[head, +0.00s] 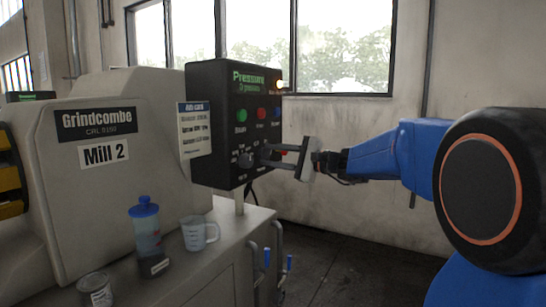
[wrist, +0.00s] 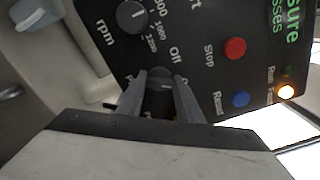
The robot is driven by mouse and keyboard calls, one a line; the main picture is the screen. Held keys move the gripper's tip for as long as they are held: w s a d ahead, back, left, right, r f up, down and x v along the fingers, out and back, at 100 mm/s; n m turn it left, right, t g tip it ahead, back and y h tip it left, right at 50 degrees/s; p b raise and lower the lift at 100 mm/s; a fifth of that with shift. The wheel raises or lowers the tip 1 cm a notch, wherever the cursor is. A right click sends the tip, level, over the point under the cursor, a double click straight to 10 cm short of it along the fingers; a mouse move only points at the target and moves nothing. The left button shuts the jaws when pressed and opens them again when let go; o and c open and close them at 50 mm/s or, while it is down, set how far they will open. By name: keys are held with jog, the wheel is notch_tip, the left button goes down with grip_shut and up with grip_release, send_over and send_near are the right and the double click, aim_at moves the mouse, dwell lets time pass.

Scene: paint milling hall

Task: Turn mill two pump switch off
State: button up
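The black control panel (head: 212,80) stands on the machine labelled Mill 2 (head: 104,154). In the wrist view, a dark rotary switch (wrist: 160,76) sits on the panel just below an "Off" label (wrist: 177,52). My gripper (wrist: 160,98) reaches to it, one finger on each side of the switch. The fingers hide most of its lower part and the labels around it. I cannot tell whether they press on it or which way its pointer faces. In the head view, my gripper (head: 268,155) is at the panel's lower right, and its fingers cover the switch.
The rpm knob (wrist: 131,16), red Stop button (wrist: 235,48) and blue Reset button (wrist: 240,99) are close by. An amber lamp (wrist: 286,92) is lit. A blue-capped bottle (head: 146,230) and measuring jug (head: 198,234) stand on the bench below. The floor to the right is clear.

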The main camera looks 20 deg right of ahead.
jog(key=shift+n, duration=0.4)
jog(key=n, duration=0.5)
jog(key=shift+f+n, duration=0.2)
jog(key=shift+n, duration=0.2)
jog(key=n, duration=0.5)
jog(key=shift+f, duration=0.1)
jog(key=shift+n, duration=0.3)
jog(key=o, duration=1.1)
jog(key=shift+s+d, duration=0.1)
jog(key=v, duration=1.7)
